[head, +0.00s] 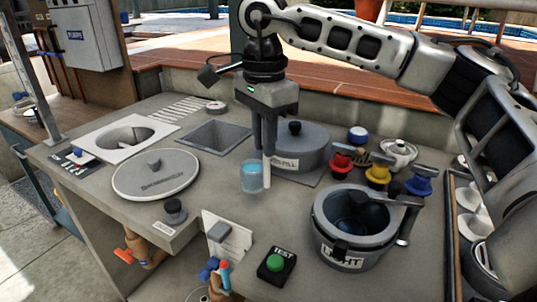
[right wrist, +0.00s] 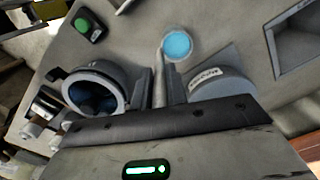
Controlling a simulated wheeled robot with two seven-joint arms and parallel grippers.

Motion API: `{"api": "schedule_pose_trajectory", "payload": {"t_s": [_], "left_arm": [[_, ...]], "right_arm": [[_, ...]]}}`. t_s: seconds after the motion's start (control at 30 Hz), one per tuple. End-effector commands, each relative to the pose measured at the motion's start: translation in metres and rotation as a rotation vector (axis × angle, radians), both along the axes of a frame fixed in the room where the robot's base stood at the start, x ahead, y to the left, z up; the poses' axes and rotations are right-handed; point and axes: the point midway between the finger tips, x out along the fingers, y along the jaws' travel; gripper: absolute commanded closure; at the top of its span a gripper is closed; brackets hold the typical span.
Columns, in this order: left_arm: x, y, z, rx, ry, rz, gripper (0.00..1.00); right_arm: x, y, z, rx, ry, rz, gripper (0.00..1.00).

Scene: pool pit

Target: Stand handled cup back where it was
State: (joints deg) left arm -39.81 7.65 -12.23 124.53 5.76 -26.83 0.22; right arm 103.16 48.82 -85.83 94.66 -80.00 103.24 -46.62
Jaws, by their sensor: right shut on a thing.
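The handled cup (head: 251,178) is a small clear cup with light blue contents, upright near the middle of the counter. In the right wrist view its round blue top (right wrist: 177,45) shows just beyond my fingertips. My right gripper (head: 265,152) points down beside the cup. It is shut on the cup's pale upright handle, which shows between the fingers (right wrist: 160,78) in the right wrist view. I cannot tell whether the cup's base touches the counter. My left gripper is not in view.
A grey round-lidded FILL housing (head: 302,150) stands close behind the cup. A grey LIGHT pot (head: 340,240) is at front right, and a green TEST button (head: 275,263) in front. A round lid (head: 155,178) and a square opening (head: 213,137) lie left. Bare counter surrounds the cup's front.

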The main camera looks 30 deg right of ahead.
Motion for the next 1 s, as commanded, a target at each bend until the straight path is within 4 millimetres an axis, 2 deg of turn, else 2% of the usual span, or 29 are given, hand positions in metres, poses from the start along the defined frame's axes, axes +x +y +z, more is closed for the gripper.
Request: {"api": "schedule_pose_trajectory", "payload": {"t_s": [0.13, 0.3, 0.7, 0.73, 0.8, 1.0], "left_arm": [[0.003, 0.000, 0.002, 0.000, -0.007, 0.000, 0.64], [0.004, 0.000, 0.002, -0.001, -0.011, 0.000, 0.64], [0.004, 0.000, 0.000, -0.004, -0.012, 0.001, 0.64], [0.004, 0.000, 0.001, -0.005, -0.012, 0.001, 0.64], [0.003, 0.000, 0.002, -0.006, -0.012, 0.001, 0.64], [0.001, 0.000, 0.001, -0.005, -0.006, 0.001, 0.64]], "right_arm": [[0.000, -0.010, -0.011, 0.000, 0.000, -0.002, 1.00], [0.000, -0.008, -0.037, 0.000, 0.001, 0.000, 1.00], [0.000, -0.008, -0.044, 0.000, -0.001, -0.001, 1.00], [0.000, -0.008, -0.043, 0.000, 0.000, -0.001, 0.77], [0.000, -0.008, -0.043, 0.000, 0.000, -0.001, 0.63], [0.000, -0.008, -0.042, 0.000, 0.000, -0.001, 0.63]]}}
